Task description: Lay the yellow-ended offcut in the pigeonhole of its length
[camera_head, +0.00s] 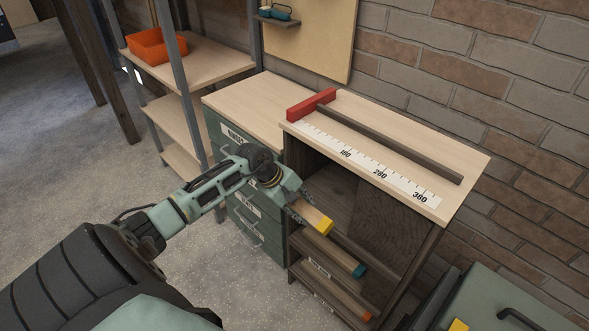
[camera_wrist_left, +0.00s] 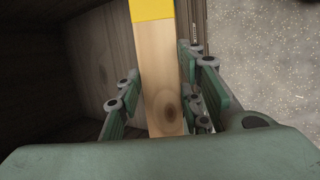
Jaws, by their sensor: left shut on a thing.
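The yellow-ended offcut (camera_head: 314,215) is a short wooden bar with a yellow end. My left gripper (camera_head: 297,203) is shut on it and holds it in front of the open upper part of the pigeonhole rack (camera_head: 435,240). In the left wrist view the offcut (camera_wrist_left: 162,80) runs up between the fingers (camera_wrist_left: 160,95), yellow end away from me. A blue-ended offcut (camera_head: 345,262) lies in a pigeonhole below, and an orange-ended one (camera_head: 352,303) lies lower. The pigeonhole labels are mostly hidden or too small to read. My right gripper is not in view.
A measuring scale (camera_head: 380,174) with a red stop (camera_head: 311,104) and a dark rail is on the rack's top. Green drawers (camera_head: 246,215) stand to the left. A shelf with an orange bin (camera_head: 156,46) is behind. A green case (camera_head: 500,305) is at lower right.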

